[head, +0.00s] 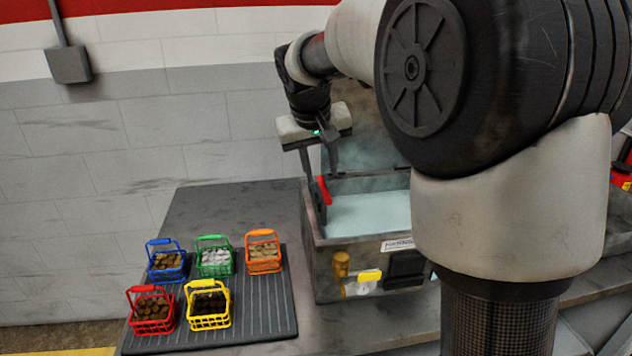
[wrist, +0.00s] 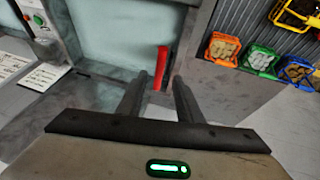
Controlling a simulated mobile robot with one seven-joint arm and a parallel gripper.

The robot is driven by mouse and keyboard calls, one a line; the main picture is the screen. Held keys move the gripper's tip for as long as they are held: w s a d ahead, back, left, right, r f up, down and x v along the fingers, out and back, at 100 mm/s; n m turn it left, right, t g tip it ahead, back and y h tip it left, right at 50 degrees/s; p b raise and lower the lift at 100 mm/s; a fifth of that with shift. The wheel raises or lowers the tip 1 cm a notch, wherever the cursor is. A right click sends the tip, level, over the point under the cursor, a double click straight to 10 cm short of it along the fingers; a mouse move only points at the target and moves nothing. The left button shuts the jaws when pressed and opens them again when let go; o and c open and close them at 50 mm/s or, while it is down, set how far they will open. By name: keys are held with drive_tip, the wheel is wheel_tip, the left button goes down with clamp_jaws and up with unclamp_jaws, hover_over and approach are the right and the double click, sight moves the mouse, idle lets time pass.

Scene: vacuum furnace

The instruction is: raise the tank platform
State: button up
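The tank (head: 318,262) is a grey metal box filled with pale blue liquid or surface (head: 370,213); no separate platform can be made out in it. A red handle (head: 323,190) stands at the tank's left wall, and it also shows in the wrist view (wrist: 161,62). My gripper (head: 321,178) is over that wall, pointing down at the handle. In the wrist view my gripper (wrist: 160,76) is open, with the red handle between its two fingers and a gap on each side. I cannot tell whether a finger touches it.
Several small coloured baskets, among them an orange one (head: 263,252) and a yellow one (head: 208,306), stand on a ribbed dark mat (head: 262,320) left of the tank. A yellow tag (head: 370,276) and a brass fitting (head: 341,266) are on the tank's front. The bench behind the mat is clear.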

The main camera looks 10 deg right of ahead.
sight(325, 189)
drive_tip(key=x, duration=0.6)
drive_tip(key=shift+f, duration=0.1)
drive_tip(key=shift+c, duration=0.5)
clamp_jaws()
